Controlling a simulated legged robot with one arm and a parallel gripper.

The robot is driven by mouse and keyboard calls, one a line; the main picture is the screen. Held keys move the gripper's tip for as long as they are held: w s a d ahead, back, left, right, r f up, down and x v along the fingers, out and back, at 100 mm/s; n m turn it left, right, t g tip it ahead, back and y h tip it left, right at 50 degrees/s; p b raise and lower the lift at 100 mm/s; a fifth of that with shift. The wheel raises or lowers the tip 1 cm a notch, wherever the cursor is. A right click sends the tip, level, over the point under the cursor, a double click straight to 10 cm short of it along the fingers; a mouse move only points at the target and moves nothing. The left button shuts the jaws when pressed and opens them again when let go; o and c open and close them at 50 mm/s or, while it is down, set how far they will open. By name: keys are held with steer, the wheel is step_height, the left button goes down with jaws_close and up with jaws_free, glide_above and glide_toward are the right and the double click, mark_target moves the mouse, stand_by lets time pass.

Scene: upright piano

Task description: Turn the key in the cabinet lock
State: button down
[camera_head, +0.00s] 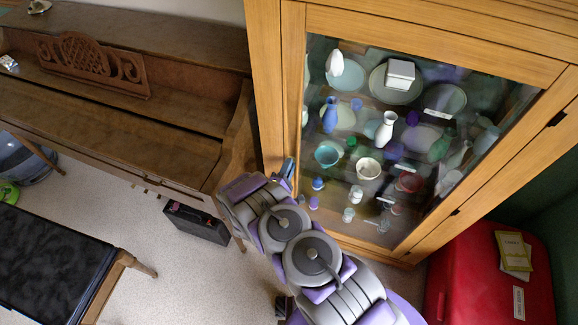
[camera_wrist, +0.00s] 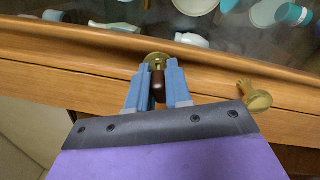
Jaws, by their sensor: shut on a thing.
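The wooden cabinet (camera_head: 275,95) with a glass door stands in the middle of the head view. In the wrist view a round brass lock plate (camera_wrist: 156,58) sits on the door's wooden frame (camera_wrist: 95,80). A dark brown key end (camera_wrist: 158,84) lies between the two blue fingers of my gripper (camera_wrist: 158,70), right in front of the plate. My gripper is shut on it. The key's shaft and its fit in the lock are hidden. In the head view my gripper (camera_head: 287,168) is at the door's left edge, partly hidden by my arm.
A brass knob (camera_wrist: 254,97) sticks out right of my gripper. Behind the glass are vases, bowls and plates. A piano (camera_head: 130,110) stands to the left, with a black case (camera_head: 197,222) on the floor. A red case (camera_head: 490,275) stands at the lower right.

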steer(key=shift+a+f+n, duration=0.1)
steer(key=shift+a+n, duration=0.05)
steer(key=shift+n, duration=0.35)
steer(key=n, duration=0.4)
steer(key=shift+n, duration=0.3)
steer(key=shift+f, duration=0.1)
steer(key=n, duration=0.4)
steer(key=shift+g+h, duration=0.4)
steer(key=c, duration=1)
jaws_free()
steer(key=shift+o, duration=0.2)
